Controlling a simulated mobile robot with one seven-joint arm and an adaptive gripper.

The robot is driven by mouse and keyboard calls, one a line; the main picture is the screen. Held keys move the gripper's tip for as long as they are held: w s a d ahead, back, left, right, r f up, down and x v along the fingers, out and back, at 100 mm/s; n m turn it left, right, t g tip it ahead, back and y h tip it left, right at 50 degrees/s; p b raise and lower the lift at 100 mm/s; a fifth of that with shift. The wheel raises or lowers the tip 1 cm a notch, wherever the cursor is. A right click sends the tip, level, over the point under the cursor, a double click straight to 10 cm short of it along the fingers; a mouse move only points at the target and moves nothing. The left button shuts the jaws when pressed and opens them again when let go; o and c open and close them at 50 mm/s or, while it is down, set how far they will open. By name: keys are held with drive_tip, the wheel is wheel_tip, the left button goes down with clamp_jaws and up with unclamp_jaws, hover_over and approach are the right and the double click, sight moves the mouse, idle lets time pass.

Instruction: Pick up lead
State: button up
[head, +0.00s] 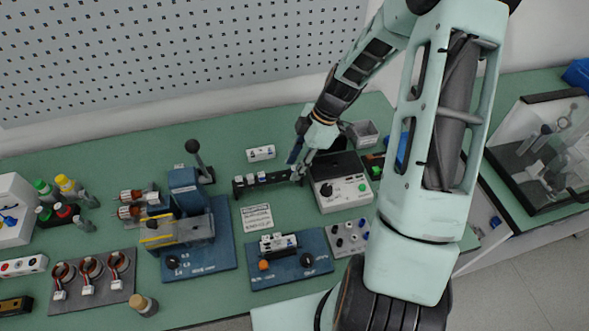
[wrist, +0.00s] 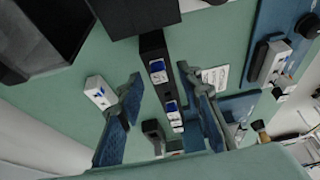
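My gripper (head: 298,164) is at the right end of a low black bar (head: 270,180) on the green bench. In the wrist view my gripper (wrist: 165,112) is open, its blue-padded fingers well apart. The bar (wrist: 155,48) shows between them, with white-and-blue labelled pieces (wrist: 158,72) on it. A small dark grey piece (wrist: 153,132) is near the bar's end, between the fingers. I see nothing clearly held. No cable that I can surely call the lead shows; which piece belongs to it I cannot tell.
A grey tester box (head: 342,187) stands close right of my gripper. A white block (head: 261,153) lies behind the bar, a printed card (head: 257,217) in front. A blue-based fixture (head: 290,262) is nearer, a lever press (head: 187,220) further left. The pegboard wall (head: 180,60) is behind.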

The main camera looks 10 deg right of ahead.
clamp_jaws()
drive_tip(key=shift+r, duration=0.1)
wheel_tip(320, 180, up, 10)
drive_tip(key=b, duration=0.1)
idle(0.6)
idle(0.4)
